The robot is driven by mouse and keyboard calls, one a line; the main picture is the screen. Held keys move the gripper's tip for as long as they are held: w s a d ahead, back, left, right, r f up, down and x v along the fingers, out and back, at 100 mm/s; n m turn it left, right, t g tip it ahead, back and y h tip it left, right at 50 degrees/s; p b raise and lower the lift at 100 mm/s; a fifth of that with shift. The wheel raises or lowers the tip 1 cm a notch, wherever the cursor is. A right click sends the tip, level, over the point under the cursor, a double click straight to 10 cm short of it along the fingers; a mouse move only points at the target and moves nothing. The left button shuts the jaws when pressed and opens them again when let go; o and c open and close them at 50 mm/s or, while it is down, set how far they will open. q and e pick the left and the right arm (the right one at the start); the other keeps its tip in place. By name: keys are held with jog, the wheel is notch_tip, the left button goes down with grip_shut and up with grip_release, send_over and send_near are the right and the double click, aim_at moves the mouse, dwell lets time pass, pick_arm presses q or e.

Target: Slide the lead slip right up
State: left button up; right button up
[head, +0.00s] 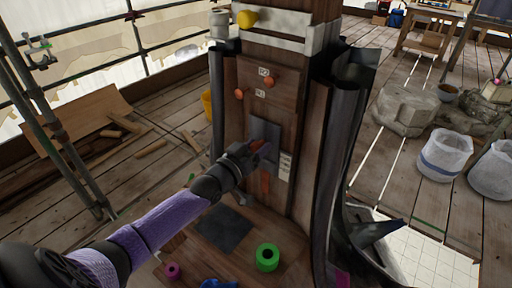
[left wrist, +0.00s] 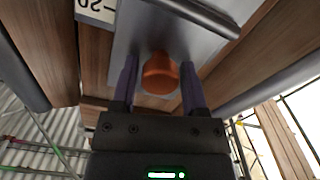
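The lead slip (head: 265,131) is a grey plate lying flat against the wooden face of the spire post. It also shows in the left wrist view (left wrist: 195,22). A copper-coloured knob (left wrist: 159,76) stands out from it there. My left gripper (head: 262,150) is at the slip's lower part and hides some of it. In the left wrist view its purple fingers (left wrist: 158,85) stand either side of the knob, with narrow gaps showing, so it looks open around the knob. My right gripper is not in view.
Above the slip are two orange knobs (head: 269,82) and small labels. Another label (head: 285,166) is right of the slip. Dark curved sheets (head: 347,130) flank the post on the right. A green roll (head: 267,257) and a dark square plate (head: 224,228) lie below.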

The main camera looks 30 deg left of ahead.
pick_arm(q)
grip_shut()
dwell(1.1)
